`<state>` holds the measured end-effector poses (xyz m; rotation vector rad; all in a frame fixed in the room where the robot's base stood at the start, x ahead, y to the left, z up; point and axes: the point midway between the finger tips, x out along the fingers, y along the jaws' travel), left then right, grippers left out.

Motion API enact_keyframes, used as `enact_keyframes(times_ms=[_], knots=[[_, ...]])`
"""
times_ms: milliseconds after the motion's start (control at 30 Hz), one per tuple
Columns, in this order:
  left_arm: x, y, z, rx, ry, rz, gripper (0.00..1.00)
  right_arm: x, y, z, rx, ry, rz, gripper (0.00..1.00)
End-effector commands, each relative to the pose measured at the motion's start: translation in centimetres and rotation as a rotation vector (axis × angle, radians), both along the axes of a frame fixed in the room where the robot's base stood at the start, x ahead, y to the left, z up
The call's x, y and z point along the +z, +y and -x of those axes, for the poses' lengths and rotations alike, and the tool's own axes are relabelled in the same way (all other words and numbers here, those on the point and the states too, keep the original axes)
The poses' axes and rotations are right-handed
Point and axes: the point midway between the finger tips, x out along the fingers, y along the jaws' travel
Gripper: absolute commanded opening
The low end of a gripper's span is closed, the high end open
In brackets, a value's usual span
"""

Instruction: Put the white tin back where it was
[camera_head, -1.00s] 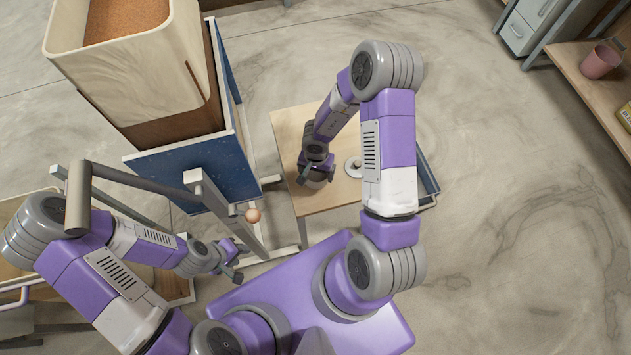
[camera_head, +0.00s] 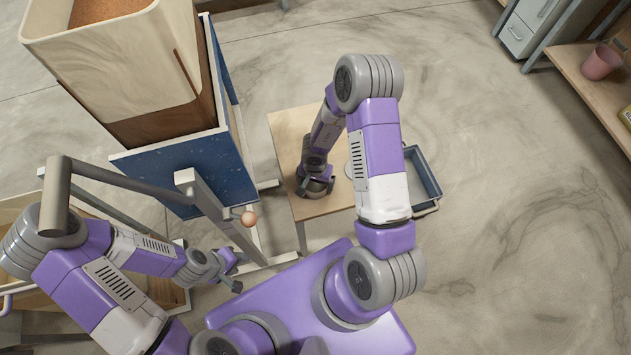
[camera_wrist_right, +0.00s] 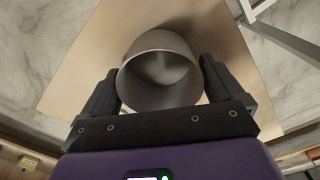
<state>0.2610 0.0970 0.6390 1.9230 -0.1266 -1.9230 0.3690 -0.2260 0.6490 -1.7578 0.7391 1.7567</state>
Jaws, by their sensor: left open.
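The white tin, grey in this light, shows in the right wrist view (camera_wrist_right: 160,68) with its open round mouth towards the camera. My right gripper (camera_wrist_right: 160,85) has one finger on each side of it, and both appear to touch its wall. In the head view my right gripper (camera_head: 316,186) is low over the left part of the small wooden table (camera_head: 290,130). The tin is hard to separate from the grey wrist there, and I cannot tell whether it touches the tabletop. My left gripper (camera_head: 238,273) is open and empty, low beside the blue machine's frame.
A small white round item (camera_head: 349,171) on the table is mostly hidden by my right arm. A blue-grey tray (camera_head: 427,175) is at the table's right side. The feed mixer's hopper (camera_head: 110,75) stands left. A shelf (camera_head: 575,70) with a pink pot (camera_head: 601,62) is at the right.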

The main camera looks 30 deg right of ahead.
Motion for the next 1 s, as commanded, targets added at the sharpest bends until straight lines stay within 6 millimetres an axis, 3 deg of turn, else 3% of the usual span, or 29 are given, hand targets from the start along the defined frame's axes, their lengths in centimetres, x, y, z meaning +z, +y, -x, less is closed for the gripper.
enact_keyframes(times_ms=[367, 800, 1000], knots=[[0.4, 0.0, 0.0, 0.0, 0.0, 0.0, 0.43, 0.8, 0.0, 0.0, 0.0, -0.001, 0.0, 1.0], [5.6, 0.0, 0.0, 0.0, 0.0, 0.0, 0.43, 8.9, 0.0, 0.0, -0.001, -0.001, 0.0, 1.0], [7.1, 0.0, 0.0, 0.0, 0.0, 0.0, 0.43, 11.4, 0.0, 0.0, -0.001, -0.001, 0.0, 1.0]])
